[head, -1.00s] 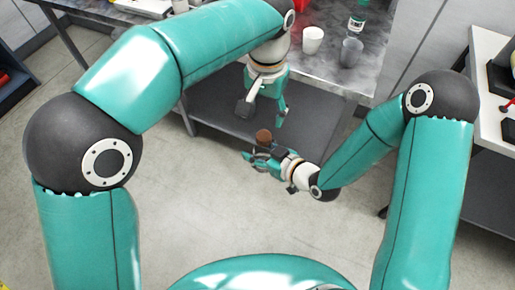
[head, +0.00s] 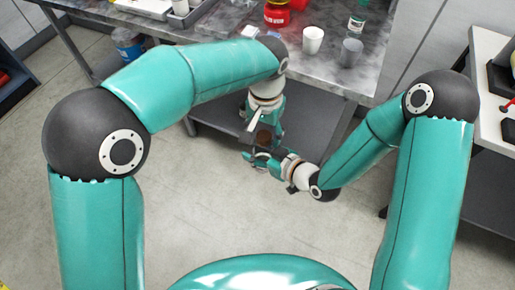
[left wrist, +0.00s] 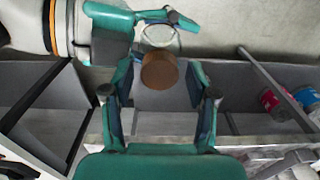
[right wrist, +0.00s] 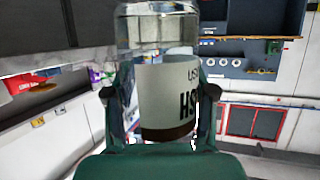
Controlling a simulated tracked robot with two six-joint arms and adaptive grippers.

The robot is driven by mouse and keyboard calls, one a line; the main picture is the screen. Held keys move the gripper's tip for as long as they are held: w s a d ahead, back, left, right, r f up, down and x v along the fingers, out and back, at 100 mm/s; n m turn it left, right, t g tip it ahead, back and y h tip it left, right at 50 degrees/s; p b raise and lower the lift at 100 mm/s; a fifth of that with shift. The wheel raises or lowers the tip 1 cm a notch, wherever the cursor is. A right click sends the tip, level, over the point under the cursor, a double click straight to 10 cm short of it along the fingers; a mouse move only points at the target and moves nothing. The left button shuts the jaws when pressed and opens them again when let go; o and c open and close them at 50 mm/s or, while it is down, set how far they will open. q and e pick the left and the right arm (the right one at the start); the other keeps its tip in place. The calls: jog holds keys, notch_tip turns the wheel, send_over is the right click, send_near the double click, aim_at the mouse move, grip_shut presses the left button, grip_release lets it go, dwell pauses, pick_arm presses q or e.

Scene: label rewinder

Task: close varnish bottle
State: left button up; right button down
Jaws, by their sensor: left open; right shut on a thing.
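The varnish bottle is a clear glass jar with a pale label, large in the right wrist view (right wrist: 165,85), where a dark brown band shows below the label. My right gripper (head: 258,158) is shut on it. A brown cap (left wrist: 160,70) is at the bottle's top; whether it is seated or tightened I cannot tell. The bottle's clear glass (left wrist: 160,40) shows beyond the cap in the left wrist view. My left gripper (left wrist: 160,85) is open, its fingers on either side of the cap with gaps. In the head view it is just above the bottle.
The grey worktable (head: 225,20) stands ahead, carrying a red container (head: 277,14), a white cup (head: 312,40), a grey cup (head: 351,52) and a green-capped bottle (head: 356,22). A lower shelf (head: 310,115) lies behind the grippers. Floor nearer me is clear.

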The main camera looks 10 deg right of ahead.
pick_arm(q)
grip_shut()
dwell(0.3)
jog(key=shift+o, duration=0.7)
grip_release()
notch_tip(320, 180, up, 12)
jog(key=shift+f, duration=0.15)
